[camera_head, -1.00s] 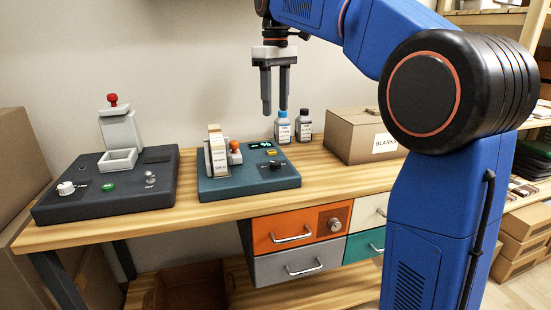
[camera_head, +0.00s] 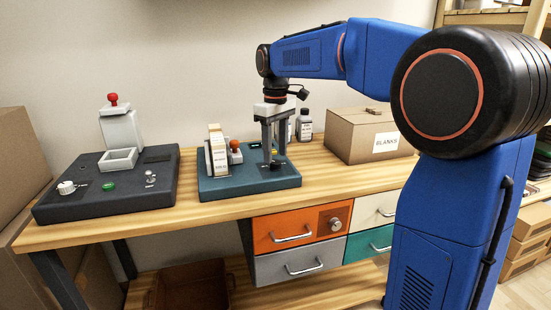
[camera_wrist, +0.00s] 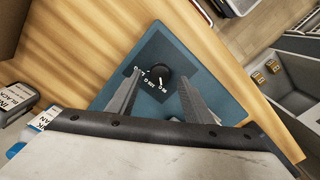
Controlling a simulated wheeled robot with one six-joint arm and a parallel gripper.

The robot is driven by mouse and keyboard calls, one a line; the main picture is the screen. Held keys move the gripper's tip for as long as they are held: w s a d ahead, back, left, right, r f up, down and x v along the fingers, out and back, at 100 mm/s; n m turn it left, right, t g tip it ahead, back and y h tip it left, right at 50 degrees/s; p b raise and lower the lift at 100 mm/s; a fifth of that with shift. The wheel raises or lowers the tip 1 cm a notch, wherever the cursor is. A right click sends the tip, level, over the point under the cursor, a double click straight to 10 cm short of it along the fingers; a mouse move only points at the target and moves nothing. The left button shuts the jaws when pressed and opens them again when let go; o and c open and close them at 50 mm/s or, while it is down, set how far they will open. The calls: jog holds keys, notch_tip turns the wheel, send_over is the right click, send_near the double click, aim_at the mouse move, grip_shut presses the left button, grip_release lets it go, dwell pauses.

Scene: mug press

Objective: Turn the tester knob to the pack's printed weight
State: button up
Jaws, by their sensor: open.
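The teal tester (camera_head: 215,189) stands on the bench in the middle of the head view. Its black knob shows in the wrist view (camera_wrist: 160,71) with a white pointer line and white scale marks around it, too small to read surely. My gripper (camera_head: 273,160) is open over the right part of the tester. In the wrist view my gripper's fingers (camera_wrist: 157,98) lie on either side of the knob's near side, apart from it. A pale pack (camera_head: 218,153) with small print stands upright at the tester's left; its weight is not legible. In the head view my fingers largely hide the knob.
A dark press (camera_head: 105,204) with a white dial and red-topped lever stands left. Bottles (camera_head: 304,125) and a box marked BLANKS (camera_head: 350,150) stand behind and right. The bench front (camera_head: 210,212) is clear. Drawers (camera_head: 290,232) are below.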

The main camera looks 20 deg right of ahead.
aim_at(276, 165)
jog(key=shift+f, duration=1.45)
jog(key=c, duration=1.1)
jog(key=shift+o, duration=0.2)
jog(key=shift+m, duration=0.3)
jog(key=m, duration=0.9)
